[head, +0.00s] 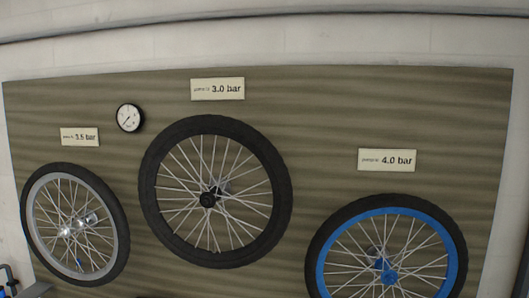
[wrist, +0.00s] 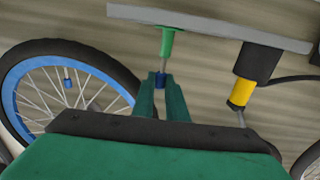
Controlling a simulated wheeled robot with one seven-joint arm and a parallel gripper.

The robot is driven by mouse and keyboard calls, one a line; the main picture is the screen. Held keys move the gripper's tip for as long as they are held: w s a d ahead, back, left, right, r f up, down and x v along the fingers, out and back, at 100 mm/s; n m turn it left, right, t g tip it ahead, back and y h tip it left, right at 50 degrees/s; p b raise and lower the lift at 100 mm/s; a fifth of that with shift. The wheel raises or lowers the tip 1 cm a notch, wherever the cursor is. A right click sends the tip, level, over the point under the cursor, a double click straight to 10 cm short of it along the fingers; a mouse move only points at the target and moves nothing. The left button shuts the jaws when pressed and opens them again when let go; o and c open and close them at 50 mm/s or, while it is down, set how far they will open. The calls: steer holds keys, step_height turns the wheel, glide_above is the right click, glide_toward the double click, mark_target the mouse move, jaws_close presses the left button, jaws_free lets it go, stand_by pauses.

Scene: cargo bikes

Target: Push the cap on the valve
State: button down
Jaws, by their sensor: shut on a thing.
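My gripper (wrist: 166,98) is in the wrist view with its two green fingers close together. It is shut on a small blue cap (wrist: 160,80) that shows between the fingertips. A wheel with a blue rim (wrist: 12,92) is at the left of the wrist view, apart from my gripper. A small blue piece (wrist: 68,83) shows among its spokes. In the head view a blue-rimmed wheel (head: 328,246) is at the lower right. A wheel with a silver rim (head: 118,238) is at the left, with a small blue piece (head: 79,265) inside it. My gripper is not in the head view.
A grey ledge (wrist: 210,27) crosses the wrist view above the fingers. A green piece with a thin metal rod (wrist: 166,45) and a black and yellow tool (wrist: 240,92) are at it. A black wheel (head: 276,196), pressure signs (head: 218,89) and a gauge (head: 129,118) are on the board.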

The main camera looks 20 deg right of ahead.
steer(key=shift+r, duration=0.85)
steer(key=v, duration=1.2)
stand_by(0.6)
steer(key=shift+s, duration=0.1)
